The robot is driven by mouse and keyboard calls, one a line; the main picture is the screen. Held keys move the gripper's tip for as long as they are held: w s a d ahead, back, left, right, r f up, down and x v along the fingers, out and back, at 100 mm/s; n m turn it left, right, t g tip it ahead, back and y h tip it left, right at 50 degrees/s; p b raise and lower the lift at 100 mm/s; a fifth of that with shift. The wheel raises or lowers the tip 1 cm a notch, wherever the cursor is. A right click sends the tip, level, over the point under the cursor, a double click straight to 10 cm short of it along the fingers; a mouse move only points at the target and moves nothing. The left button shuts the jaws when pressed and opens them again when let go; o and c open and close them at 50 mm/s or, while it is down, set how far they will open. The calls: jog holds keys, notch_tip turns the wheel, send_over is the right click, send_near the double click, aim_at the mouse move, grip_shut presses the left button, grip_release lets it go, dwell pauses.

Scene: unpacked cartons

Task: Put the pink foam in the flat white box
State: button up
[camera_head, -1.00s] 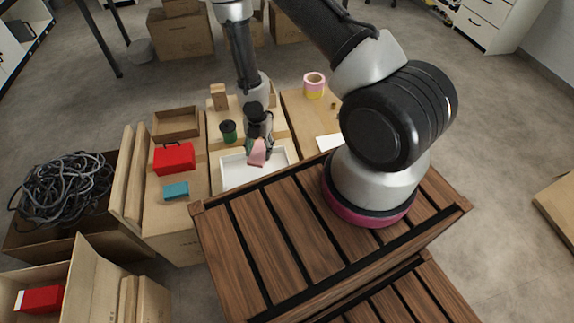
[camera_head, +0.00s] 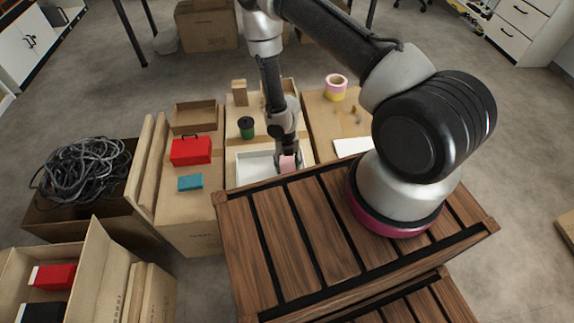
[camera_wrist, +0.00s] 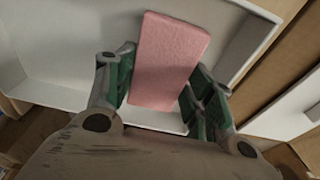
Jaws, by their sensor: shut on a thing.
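The pink foam (camera_wrist: 168,62) is a flat pink block held between the green-padded fingers of my gripper (camera_wrist: 158,90) in the wrist view. In the head view the pink foam (camera_head: 289,163) shows at the end of my gripper (camera_head: 287,158), over the right part of the flat white box (camera_head: 250,168). In the wrist view the white box's inside (camera_wrist: 75,45) lies behind the foam. I cannot tell whether the foam touches the box floor.
A green jar (camera_head: 246,128) stands behind the box. A red box (camera_head: 191,151) and a teal block (camera_head: 190,182) are to its left. A pink and yellow tape roll (camera_head: 336,87) and a white flat piece (camera_head: 353,147) are to its right. The wooden slatted top (camera_head: 330,225) is in front.

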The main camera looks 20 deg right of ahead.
jog(key=shift+f, duration=0.25)
jog(key=shift+f, duration=0.15)
jog(key=o, duration=0.8)
jog(key=shift+c, duration=0.2)
